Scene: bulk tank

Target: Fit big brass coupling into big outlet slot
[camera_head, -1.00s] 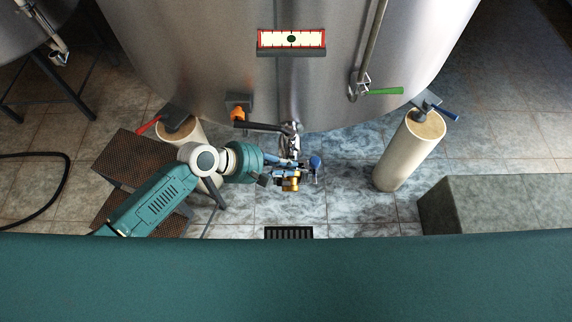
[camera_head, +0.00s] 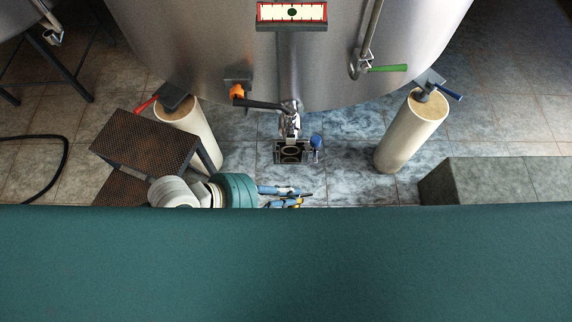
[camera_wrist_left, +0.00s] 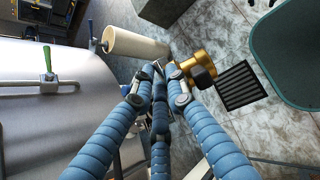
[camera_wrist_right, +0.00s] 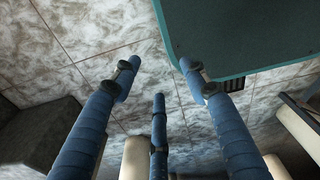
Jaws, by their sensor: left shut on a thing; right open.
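The brass coupling (camera_wrist_left: 199,66) shows in the left wrist view just beyond the tips of my left gripper (camera_wrist_left: 160,88). The gripper is shut on it, though its fingers partly hide the contact. In the head view my left gripper (camera_head: 288,196) is at the edge of my teal body, which hides most of the coupling. The outlet slot (camera_head: 291,152) is a dark open-topped holder under the tank's outlet, with a round ring inside. The gripper is nearer to me than the slot and apart from it. My right gripper (camera_wrist_right: 158,78) is open and empty over the floor.
The steel tank (camera_head: 200,45) stands behind the slot. A blue-knobbed handle (camera_head: 316,141) is at the slot's right side. Pale pillars (camera_head: 408,135) flank it. A brown mesh step (camera_head: 145,140) is at left, a grey block (camera_head: 485,180) at right. A floor drain (camera_wrist_left: 240,86) lies near the coupling.

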